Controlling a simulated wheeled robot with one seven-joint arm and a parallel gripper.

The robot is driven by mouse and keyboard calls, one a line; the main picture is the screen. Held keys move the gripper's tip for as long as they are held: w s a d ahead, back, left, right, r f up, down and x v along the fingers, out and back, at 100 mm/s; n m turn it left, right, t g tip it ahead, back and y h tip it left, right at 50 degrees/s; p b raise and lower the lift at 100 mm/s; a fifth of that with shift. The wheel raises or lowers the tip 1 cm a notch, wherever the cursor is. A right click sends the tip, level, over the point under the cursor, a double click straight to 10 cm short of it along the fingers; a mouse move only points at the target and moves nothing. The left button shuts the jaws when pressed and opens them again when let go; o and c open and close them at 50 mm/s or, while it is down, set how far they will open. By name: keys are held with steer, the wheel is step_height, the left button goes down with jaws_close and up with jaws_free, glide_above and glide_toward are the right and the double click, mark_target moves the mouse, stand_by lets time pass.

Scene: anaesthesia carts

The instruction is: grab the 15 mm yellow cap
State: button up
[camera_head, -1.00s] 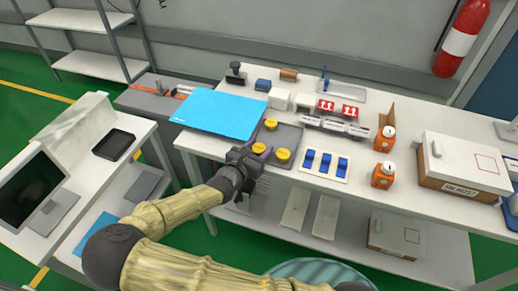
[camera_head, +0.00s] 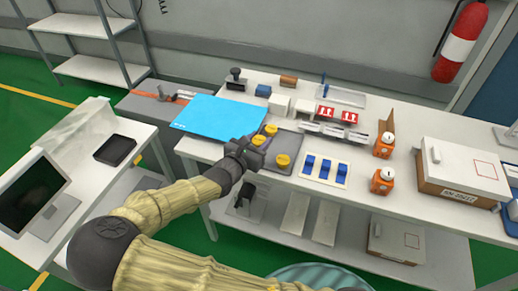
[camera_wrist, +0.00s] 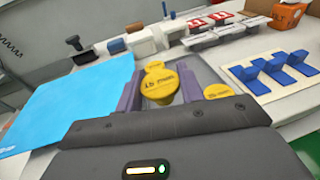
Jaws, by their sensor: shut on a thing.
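Three yellow caps show at the grey tray (camera_head: 288,139). My gripper (camera_wrist: 158,84) has its purple fingers on either side of one yellow cap (camera_wrist: 161,87), which reads "15" on top, and is shut on it. In the head view this held cap (camera_head: 258,140) is at my gripper (camera_head: 249,147), and seems a little raised. A second cap (camera_head: 271,130) is just behind it, partly hidden in the wrist view (camera_wrist: 154,65). The third cap (camera_head: 283,160) stands to the right on the tray; it also shows in the wrist view (camera_wrist: 216,91).
A blue mat (camera_head: 212,115) lies left of the tray. A white board with blue clips (camera_head: 326,169) is to the right. White blocks (camera_head: 280,104) stand behind.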

mark_target(259, 140)
steer(key=shift+r, duration=1.9)
